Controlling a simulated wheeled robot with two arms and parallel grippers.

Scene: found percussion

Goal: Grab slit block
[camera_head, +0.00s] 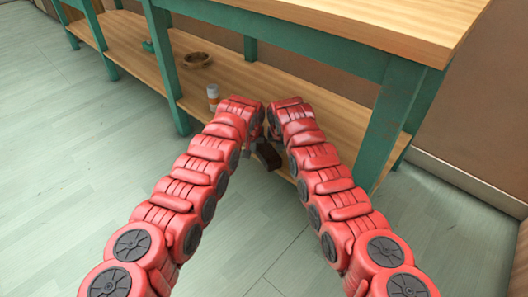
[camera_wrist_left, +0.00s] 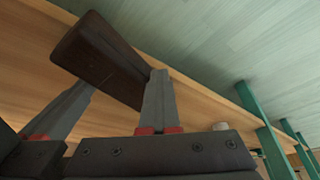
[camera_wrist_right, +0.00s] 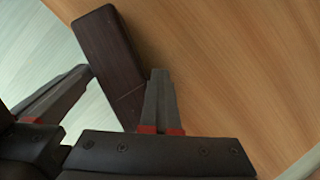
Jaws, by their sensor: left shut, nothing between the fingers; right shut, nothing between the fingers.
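The slit block, a dark brown wooden bar, is at the front edge of the low shelf in the head view (camera_head: 267,156), partly hidden by my arms. It fills the upper left of the left wrist view (camera_wrist_left: 98,55) and stands out in the right wrist view (camera_wrist_right: 108,62), where a thin line crosses its face.
The low wooden shelf (camera_head: 120,45) runs under a table with green legs (camera_head: 393,120). The pale plank floor (camera_head: 80,150) in front is clear.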

